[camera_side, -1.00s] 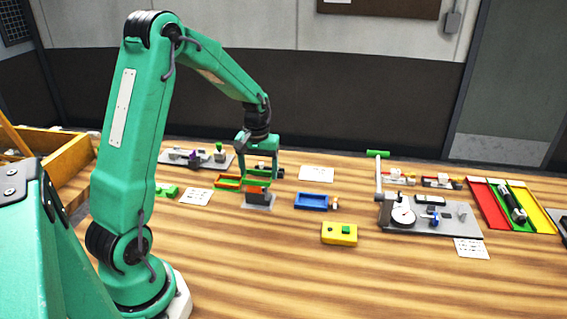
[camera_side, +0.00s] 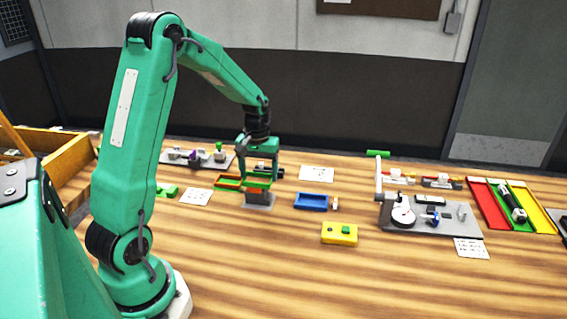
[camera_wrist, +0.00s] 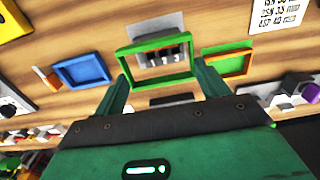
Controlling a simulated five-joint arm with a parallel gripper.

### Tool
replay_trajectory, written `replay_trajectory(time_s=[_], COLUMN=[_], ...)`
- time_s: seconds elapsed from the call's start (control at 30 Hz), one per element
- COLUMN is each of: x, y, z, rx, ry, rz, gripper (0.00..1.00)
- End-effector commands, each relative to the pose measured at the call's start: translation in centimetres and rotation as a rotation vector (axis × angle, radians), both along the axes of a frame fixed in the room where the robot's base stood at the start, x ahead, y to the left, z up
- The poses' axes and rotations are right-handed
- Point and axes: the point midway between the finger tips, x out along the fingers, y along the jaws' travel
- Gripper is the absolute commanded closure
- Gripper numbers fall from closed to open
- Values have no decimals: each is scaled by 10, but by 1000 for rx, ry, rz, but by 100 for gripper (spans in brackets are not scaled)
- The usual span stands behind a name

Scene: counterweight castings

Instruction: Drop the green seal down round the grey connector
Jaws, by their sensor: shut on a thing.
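The green seal (camera_wrist: 133,52) is a thin rectangular frame held between the two fingers of my gripper (camera_wrist: 160,88). In the side view my gripper (camera_side: 259,178) is over the grey connector (camera_side: 260,199), which stands on a small grey plate. The seal (camera_side: 257,184) shows there close above the connector. In the wrist view the grey connector (camera_wrist: 163,56), with dark openings and pale marks, shows through the seal's opening, toward its far side. The fingers partly hide the seal in the side view. I cannot tell whether the seal touches the connector.
A green and orange tray (camera_side: 227,181) is just left of the connector. A blue tray (camera_side: 311,201) is to the right, with a yellow box (camera_side: 339,234) in front. A grey fixture with a dial (camera_side: 403,215) stands farther right. The front wood is clear.

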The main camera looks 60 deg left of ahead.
Motion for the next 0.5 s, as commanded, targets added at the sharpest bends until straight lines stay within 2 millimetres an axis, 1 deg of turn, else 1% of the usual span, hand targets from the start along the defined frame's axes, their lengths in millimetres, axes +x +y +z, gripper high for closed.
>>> replay_trajectory(time_s=[0.5], x=[0], y=[0], z=[-8], rx=[-1], ry=[1], rz=[0], gripper=[35])
